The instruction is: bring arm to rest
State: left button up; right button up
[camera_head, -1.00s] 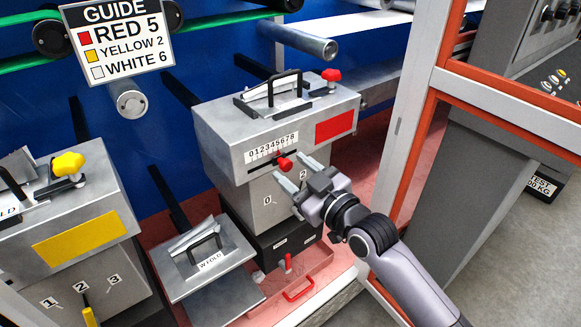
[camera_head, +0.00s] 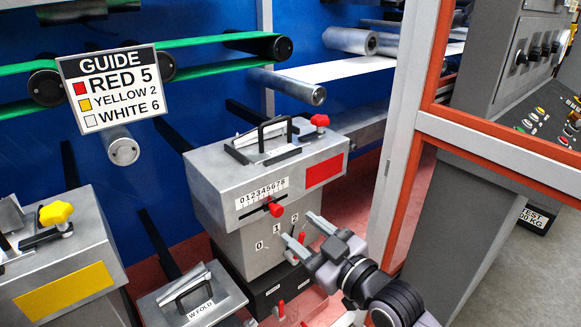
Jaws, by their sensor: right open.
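My right gripper (camera_head: 306,231) is open and empty, in front of the lower face of the red-marked grey unit (camera_head: 225,185). Its arm comes in from the bottom right. A red slider knob (camera_head: 276,210) sits under the 0–8 scale (camera_head: 263,193), towards its high end, up and left of the fingers and apart from them. A red lever (camera_head: 300,240) shows by the fingertips, near the marks 1 and 2; I cannot tell whether they touch it. My left gripper is out of view.
A guide sign (camera_head: 115,88) reads RED 5, YELLOW 2, WHITE 6. A yellow-marked unit (camera_head: 60,270) stands at left and a W FOLD plate (camera_head: 190,300) at bottom. An orange-and-grey frame post (camera_head: 405,150) rises right of the gripper, with a control cabinet (camera_head: 520,60) beyond.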

pick_arm(q)
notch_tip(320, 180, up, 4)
jog(key=p, duration=0.4)
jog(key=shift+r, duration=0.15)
pick_arm(e)
jog(key=s+d+f+m+g+h, duration=0.2)
jog(key=s+d+f+m+h, duration=0.2)
jog(key=s+d+f, duration=0.3)
jog(key=s+d+f+m+g+h, duration=0.2)
jog(key=s+d+f+m+h, duration=0.2)
jog(key=s+d+f, duration=0.4)
jog(key=s+f, duration=0.6)
jog(key=shift+s+f, duration=0.2)
jog(key=shift+s, duration=0.15)
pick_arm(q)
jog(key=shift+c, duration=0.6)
pick_arm(e)
jog(key=shift+c, duration=0.7)
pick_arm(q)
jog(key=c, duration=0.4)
pick_arm(e)
jog(key=shift+c, duration=0.3)
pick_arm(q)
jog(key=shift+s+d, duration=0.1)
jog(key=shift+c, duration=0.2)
